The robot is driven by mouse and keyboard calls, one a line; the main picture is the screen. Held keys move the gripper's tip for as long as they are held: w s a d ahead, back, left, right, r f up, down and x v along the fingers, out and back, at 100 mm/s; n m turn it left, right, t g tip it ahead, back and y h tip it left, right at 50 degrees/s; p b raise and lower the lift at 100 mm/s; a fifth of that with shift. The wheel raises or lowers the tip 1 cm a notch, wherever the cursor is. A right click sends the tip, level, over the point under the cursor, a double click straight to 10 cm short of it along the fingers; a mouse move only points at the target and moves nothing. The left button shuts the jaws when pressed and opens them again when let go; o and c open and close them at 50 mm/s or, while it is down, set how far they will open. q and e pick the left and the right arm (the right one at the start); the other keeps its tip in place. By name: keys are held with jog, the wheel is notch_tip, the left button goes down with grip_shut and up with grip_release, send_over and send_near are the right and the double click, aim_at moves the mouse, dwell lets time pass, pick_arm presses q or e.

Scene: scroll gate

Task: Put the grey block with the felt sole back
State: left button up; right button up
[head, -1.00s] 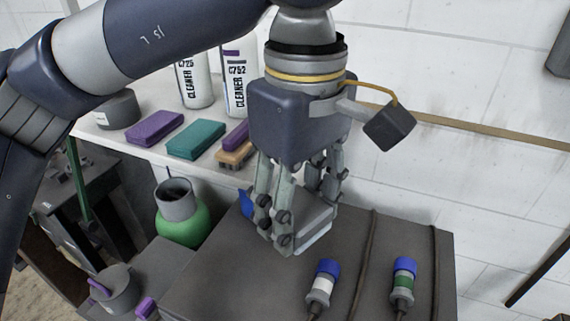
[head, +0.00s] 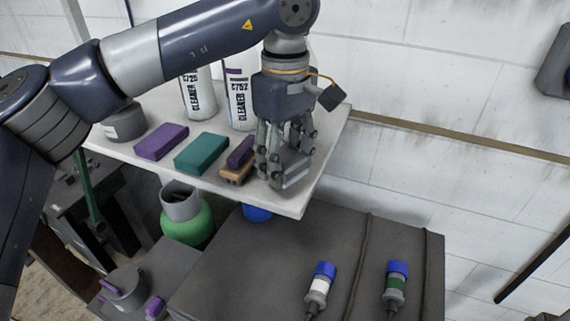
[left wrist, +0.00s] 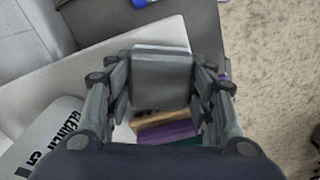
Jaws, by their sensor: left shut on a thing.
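My left gripper (head: 283,174) is shut on the grey block (head: 297,177), at the right end of the white shelf. In the left wrist view the grey block (left wrist: 162,78) sits between the two fingers, with a pale layer along its far edge. The white shelf (head: 313,183) lies beneath it; I cannot tell whether the block touches it. The fingers hide much of the block in the head view. My right gripper is not in view.
A brush with a purple top (head: 240,152) stands close left of the gripper. Teal (head: 201,153) and purple (head: 161,142) blocks lie farther left. Cleaner bottles (head: 238,98) stand behind. A dark case (head: 270,270) with two blue-capped tools is below the shelf.

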pick_arm(q)
notch_tip(320, 180, down, 3)
jog(key=shift+w+f+p, duration=0.1)
jog(key=shift+w+p, duration=0.05)
jog(key=shift+p, duration=0.6)
jog(key=shift+f, duration=0.25)
jog(key=o, duration=0.6)
jog(key=shift+f+b, duration=0.1)
jog(key=shift+b, duration=0.2)
jog(key=o, duration=0.4)
jog(key=shift+o, duration=0.2)
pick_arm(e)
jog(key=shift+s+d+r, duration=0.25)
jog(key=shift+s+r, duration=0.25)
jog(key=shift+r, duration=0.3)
